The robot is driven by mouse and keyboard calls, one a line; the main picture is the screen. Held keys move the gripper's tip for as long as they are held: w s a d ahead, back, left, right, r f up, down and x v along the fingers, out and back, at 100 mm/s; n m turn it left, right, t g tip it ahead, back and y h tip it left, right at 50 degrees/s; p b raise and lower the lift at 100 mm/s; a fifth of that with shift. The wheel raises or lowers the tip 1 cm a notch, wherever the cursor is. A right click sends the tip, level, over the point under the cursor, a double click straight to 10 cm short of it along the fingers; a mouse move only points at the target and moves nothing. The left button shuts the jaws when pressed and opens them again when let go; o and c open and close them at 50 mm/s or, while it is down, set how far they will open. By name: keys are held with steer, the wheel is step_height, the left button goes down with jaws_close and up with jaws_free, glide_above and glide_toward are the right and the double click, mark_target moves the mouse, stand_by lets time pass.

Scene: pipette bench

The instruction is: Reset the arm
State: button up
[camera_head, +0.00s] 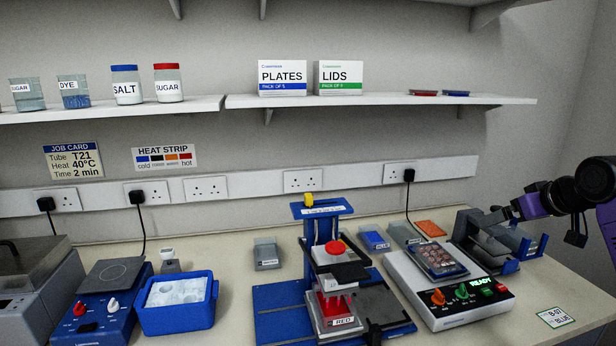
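My arm, in purple and black, enters the head view from the right edge. Its end reaches left, and my gripper (503,215) is small and dark above a blue and grey stand (512,246) at the right of the bench. Whether its fingers are apart or closed, and whether they touch the stand, cannot be made out.
Left of the stand is a white machine (458,300) with knobs, a READY display and a plate on top. A blue press (326,232) with a red knob stands mid-bench. A blue ice tub (178,318) and a hotplate (105,305) are at left. Shelves hang above.

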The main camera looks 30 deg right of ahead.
steer(key=w+a+m+t+h, duration=0.2)
steer(key=w+a+t, duration=0.5)
steer(key=a, duration=0.2)
steer(key=s+a+f+m+t+h, duration=0.1)
steer(key=s+a+f, duration=0.25)
steer(key=a, duration=0.45)
steer(key=s+a+f+m+t+h, duration=0.1)
steer(key=s+a+f+h, duration=0.15)
steer(key=a+f, duration=0.4)
steer(key=s+a+f+n+g+y, duration=0.1)
steer(key=s+a+f+n+y, duration=0.1)
steer(key=s+a, duration=0.6)
steer(key=s+a+f+n+g+y, duration=0.1)
steer(key=s+a+f+n+y, duration=0.2)
steer(key=s+a, duration=0.6)
steer(key=s+a+f+n+y, duration=0.2)
steer(key=s+a+f+y, duration=0.2)
steer(key=s+a, duration=0.5)
steer(key=s, duration=0.7)
steer(key=shift+a+f+g, duration=0.25)
steer(key=shift+f+g, duration=0.1)
steer(key=shift+g, duration=0.05)
steer(key=shift+c, duration=0.5)
